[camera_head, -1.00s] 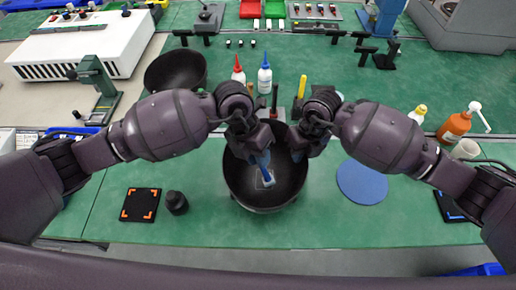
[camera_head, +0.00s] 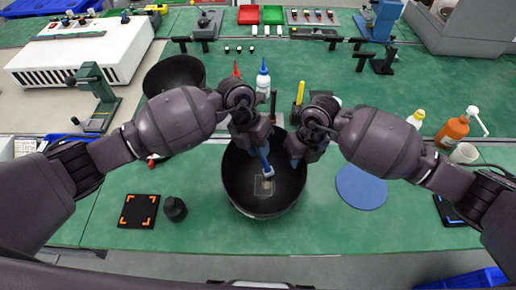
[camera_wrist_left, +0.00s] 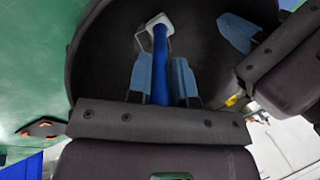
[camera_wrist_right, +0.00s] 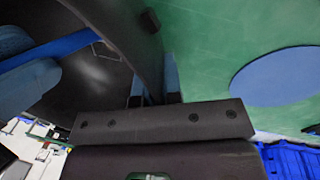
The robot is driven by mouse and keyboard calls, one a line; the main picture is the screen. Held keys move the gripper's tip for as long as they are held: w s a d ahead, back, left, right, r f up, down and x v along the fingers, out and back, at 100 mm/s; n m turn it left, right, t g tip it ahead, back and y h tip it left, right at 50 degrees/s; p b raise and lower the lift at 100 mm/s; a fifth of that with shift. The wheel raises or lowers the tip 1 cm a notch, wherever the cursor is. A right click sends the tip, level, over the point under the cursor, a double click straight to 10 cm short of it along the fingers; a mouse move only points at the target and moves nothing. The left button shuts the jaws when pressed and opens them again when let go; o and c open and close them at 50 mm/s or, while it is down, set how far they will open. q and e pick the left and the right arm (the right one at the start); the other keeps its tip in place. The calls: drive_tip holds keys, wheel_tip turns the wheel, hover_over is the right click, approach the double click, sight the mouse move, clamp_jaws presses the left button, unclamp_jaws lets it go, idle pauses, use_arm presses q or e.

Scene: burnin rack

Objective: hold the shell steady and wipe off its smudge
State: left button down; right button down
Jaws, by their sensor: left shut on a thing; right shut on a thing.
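The shell is a dark round bowl (camera_head: 236,195) on the green bench. A thin pale square outline with a faint light patch, the smudge (camera_head: 264,187), shows on its inner floor; a pale patch also shows in the right wrist view (camera_wrist_right: 98,70). My left gripper (camera_head: 261,150) is shut on the blue handle of a wiper (camera_wrist_left: 160,65), over the bowl. The wiper's white head (camera_wrist_left: 159,23) points down at the inner surface beside the outline; contact is unclear. My right gripper (camera_wrist_right: 154,88) is shut on the shell's right rim, with the wall between its fingers.
A blue round mat (camera_head: 361,187) lies right of the shell. A black square pad (camera_head: 139,211) and small black cylinder (camera_head: 175,208) lie left. Another dark bowl (camera_head: 174,72) and bottles (camera_head: 263,80) stand behind. An orange pump bottle (camera_head: 453,130) stands far right.

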use_arm(q)
drive_tip(key=shift+s, duration=2.8)
wheel_tip(320, 180, up, 8)
drive_tip(key=shift+f, duration=0.2)
drive_tip(key=shift+f, duration=0.4)
